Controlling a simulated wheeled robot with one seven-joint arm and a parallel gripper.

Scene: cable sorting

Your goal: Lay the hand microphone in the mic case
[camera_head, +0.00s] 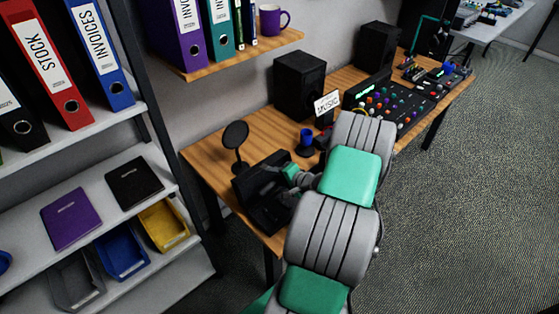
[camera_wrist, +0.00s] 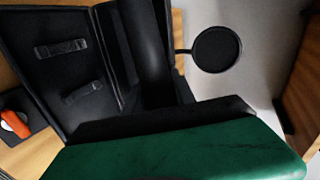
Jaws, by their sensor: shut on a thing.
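The mic case (camera_head: 262,211) is a black open case at the near left end of the wooden desk. In the wrist view its dark panel with two fittings (camera_wrist: 55,75) fills the left side. My gripper (camera_head: 288,177) is over the case, partly hidden by my arm. In the wrist view my gripper (camera_wrist: 160,103) is shut on a dark, smooth, rounded shaft that looks like the hand microphone (camera_wrist: 146,45). The shaft appears over or within the case opening; whether it touches the case I cannot tell. The microphone is not clearly visible in the head view.
A round black pop filter (camera_head: 235,134) stands just behind the case. A blue-topped item (camera_head: 306,136), a MUSIC sign (camera_head: 327,103), a black speaker (camera_head: 301,85) and a mixer (camera_head: 388,105) stand farther along the desk. A shelf with bins (camera_head: 122,255) is at left.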

